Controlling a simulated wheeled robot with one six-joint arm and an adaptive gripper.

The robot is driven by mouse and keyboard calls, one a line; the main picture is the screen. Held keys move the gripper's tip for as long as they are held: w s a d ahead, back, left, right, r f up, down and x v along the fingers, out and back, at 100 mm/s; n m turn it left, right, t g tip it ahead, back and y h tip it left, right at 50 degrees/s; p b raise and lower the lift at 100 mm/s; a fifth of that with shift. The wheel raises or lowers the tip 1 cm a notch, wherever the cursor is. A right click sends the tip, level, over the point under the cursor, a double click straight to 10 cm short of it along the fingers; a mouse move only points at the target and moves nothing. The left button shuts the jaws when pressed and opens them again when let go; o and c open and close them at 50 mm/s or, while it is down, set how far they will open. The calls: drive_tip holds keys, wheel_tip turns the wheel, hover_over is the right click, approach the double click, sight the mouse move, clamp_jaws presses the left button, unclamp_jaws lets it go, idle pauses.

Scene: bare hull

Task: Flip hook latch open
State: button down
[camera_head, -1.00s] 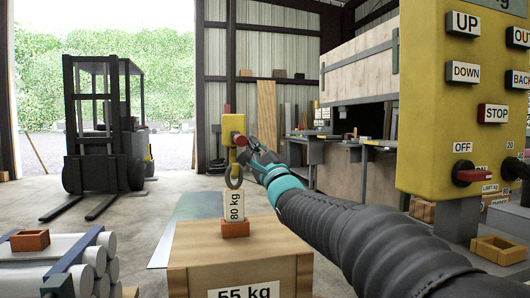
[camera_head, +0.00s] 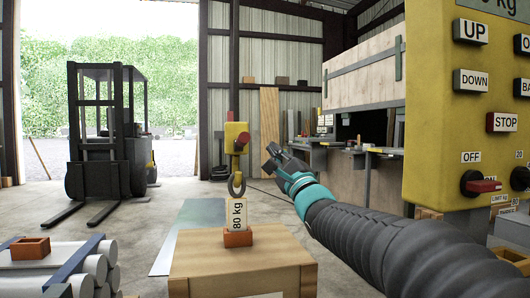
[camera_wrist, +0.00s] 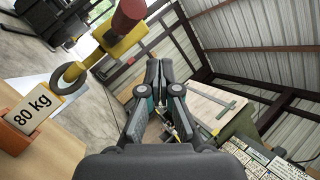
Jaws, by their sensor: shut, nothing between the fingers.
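In the wrist view the yellow block (camera_wrist: 121,42), red knob (camera_wrist: 130,14) and dark ring-shaped hook (camera_wrist: 70,80) are at the upper left. I cannot tell which part is the latch or how it stands. My gripper (camera_head: 272,154) is just right of the hook block, apart from it, and shut on nothing. It also shows in the wrist view (camera_wrist: 158,68). A white tag marked 80 kg (camera_head: 237,214) stands right under the hook.
The tag sits in an orange block (camera_head: 238,238) on a wooden crate (camera_head: 243,262). A yellow control box (camera_head: 455,120) with labelled buttons and a red-handled switch (camera_head: 481,185) fills the right. Pipes (camera_head: 75,265) lie lower left. A forklift (camera_head: 105,135) stands behind.

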drive_tip(key=s+d, duration=0.3)
drive_tip(key=s, duration=0.2)
drive_tip(key=shift+s+r+h, duration=0.15)
drive_tip(key=shift+s+h, duration=0.15)
drive_tip(key=shift+s, duration=0.05)
